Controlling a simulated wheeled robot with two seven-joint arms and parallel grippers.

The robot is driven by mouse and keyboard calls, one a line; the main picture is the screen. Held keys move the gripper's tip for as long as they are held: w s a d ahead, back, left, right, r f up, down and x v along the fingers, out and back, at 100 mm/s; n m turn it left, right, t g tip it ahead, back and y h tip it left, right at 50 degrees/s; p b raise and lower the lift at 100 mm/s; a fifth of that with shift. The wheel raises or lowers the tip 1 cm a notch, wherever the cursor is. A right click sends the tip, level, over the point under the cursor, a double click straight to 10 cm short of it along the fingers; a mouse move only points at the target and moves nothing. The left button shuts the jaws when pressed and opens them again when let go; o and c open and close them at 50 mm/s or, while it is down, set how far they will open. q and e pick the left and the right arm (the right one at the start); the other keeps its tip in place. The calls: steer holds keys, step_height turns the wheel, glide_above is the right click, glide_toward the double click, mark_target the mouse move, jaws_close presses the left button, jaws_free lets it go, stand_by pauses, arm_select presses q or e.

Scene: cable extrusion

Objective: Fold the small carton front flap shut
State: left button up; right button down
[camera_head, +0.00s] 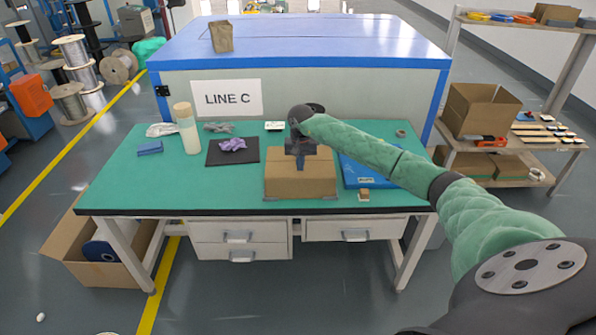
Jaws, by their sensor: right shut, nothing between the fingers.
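The small carton (300,187) is a brown cardboard box near the front edge of the green table. My right arm reaches in from the right, and its gripper (301,158) points down over the carton's top. The gripper is shut and empty. It looks close to the carton's top, but I cannot tell whether it touches. The gripper hides part of the top and its back edge, and I cannot make out clearly how each flap lies. My left gripper is not in view.
A black mat (218,158) with a purple cloth lies left of the carton. A blue flat case (357,172) lies right, under my arm. A tall bottle (187,130) stands at the back left. The table's left front is clear.

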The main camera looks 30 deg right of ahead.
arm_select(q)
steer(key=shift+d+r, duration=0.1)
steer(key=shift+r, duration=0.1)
arm_select(e)
steer(key=shift+s+a+f, duration=0.1)
steer(key=shift+s+f, duration=0.1)
steer(key=shift+f, duration=0.3)
steer(key=shift+s+a+f, duration=0.1)
steer(key=shift+s+f, duration=0.1)
steer(key=shift+f, duration=0.3)
steer(key=shift+w+d+r, duration=0.1)
steer(key=shift+w+r, duration=0.1)
steer(key=shift+r, duration=0.4)
steer(key=shift+w+d+r, duration=0.1)
steer(key=shift+w+r, duration=0.05)
steer(key=shift+r, duration=0.4)
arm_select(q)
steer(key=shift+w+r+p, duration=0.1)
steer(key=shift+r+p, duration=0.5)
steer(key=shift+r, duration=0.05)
arm_select(e)
step_height(320, 180, up, 8)
steer(key=shift+w, duration=0.1)
